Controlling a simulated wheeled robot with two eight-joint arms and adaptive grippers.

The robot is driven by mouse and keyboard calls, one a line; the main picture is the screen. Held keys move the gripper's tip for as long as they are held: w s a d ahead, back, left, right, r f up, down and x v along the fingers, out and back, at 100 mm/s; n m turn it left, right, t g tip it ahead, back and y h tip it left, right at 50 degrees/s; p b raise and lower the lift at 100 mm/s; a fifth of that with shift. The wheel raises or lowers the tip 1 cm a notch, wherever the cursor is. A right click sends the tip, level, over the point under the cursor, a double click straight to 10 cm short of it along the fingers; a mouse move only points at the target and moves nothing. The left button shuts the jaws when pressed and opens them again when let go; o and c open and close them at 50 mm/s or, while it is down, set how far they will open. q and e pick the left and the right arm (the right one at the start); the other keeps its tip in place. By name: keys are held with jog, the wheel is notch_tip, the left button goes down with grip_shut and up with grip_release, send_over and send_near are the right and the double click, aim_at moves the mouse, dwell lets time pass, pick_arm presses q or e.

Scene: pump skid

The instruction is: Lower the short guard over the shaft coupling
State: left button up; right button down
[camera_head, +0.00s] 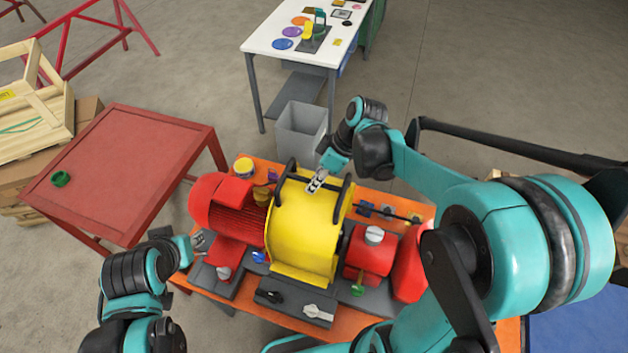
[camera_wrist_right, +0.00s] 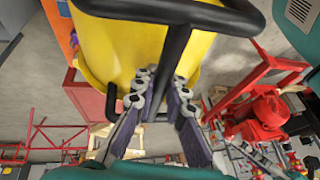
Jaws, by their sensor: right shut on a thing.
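The yellow curved guard (camera_head: 302,232) with black bar handles is between the red motor (camera_head: 225,207) and the red pump housing (camera_head: 370,252). In the right wrist view its yellow shell (camera_wrist_right: 135,45) fills the top. My right gripper (camera_head: 316,180) is shut on the guard's black handle; the wrist view shows its fingers (camera_wrist_right: 163,85) on either side of the bar (camera_wrist_right: 172,55). The shaft coupling is hidden by the guard, and I cannot tell whether the guard touches the base. My left gripper (camera_head: 201,240) is beside the motor's lower left; its opening is too small to read.
The skid stands on an orange table (camera_head: 180,280), with loose parts and knobs along its front edge. A red table (camera_head: 130,160) is at left, a grey bin (camera_head: 301,130) behind, and a white workbench (camera_head: 285,38) at the back. Bare floor lies between them.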

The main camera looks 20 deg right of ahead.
jog(key=shift+f+b, duration=4.25)
jog(key=shift+f, duration=0.9)
jog(key=shift+s+f+b, duration=0.15)
jog(key=shift+f+b, duration=0.3)
jog(key=shift+f, duration=0.05)
jog(key=c, duration=1.5)
grip_release()
jog(key=v, duration=1.2)
jog(key=shift+s, duration=0.1)
